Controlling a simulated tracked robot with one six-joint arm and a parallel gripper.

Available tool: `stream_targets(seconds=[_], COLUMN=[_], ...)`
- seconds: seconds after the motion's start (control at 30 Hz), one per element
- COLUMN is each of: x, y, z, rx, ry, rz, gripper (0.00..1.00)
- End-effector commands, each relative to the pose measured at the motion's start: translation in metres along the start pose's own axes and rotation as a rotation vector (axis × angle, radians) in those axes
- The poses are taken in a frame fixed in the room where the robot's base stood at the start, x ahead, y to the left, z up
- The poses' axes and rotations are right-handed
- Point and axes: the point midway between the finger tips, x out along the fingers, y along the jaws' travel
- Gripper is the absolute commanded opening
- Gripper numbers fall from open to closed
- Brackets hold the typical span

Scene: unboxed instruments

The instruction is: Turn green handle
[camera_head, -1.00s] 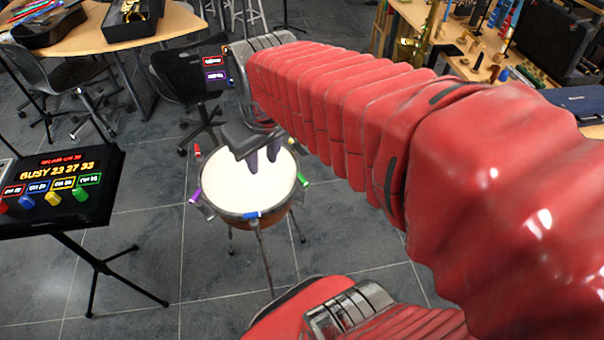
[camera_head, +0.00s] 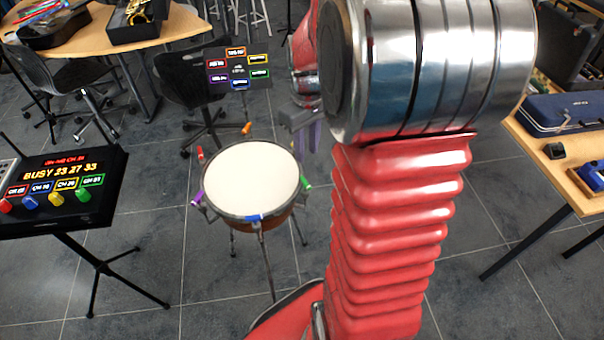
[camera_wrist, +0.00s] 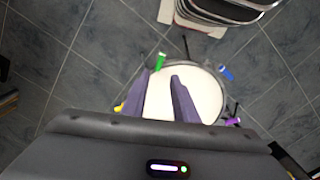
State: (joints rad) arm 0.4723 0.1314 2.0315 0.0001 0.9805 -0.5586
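The drum (camera_head: 252,180) stands on thin legs, with a pale round head and coloured handles around its rim. The green handle (camera_head: 307,184) is on the right side of its rim. In the wrist view the green handle (camera_wrist: 159,62) appears at the upper left of the drum, just beyond the fingertips. My gripper (camera_head: 309,148) hangs above and behind the drum's right side, apart from the green handle. In the wrist view its two purple fingers (camera_wrist: 162,75) are apart with nothing between them, and the drum head (camera_wrist: 207,95) lies below.
A display with coloured labels (camera_head: 238,68) is behind the drum. A stand with a lit panel (camera_head: 70,180), bearing another green knob (camera_head: 83,195), is at left. A wooden table (camera_head: 560,170) with a blue case (camera_head: 565,113) is at right. Chairs (camera_head: 60,90) stand behind.

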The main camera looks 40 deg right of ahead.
Motion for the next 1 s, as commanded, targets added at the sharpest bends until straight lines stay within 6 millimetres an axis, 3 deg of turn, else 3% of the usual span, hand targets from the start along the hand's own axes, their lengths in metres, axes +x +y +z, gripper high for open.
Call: stream_targets(seconds=[0.47,1.0], x=[0.009,0.088], y=[-0.001,-0.001], z=[0.0,0.0], rx=[-0.001,-0.001], ry=[0.0,-0.002], rz=[0.0,-0.001], gripper=[0.26,0.26])
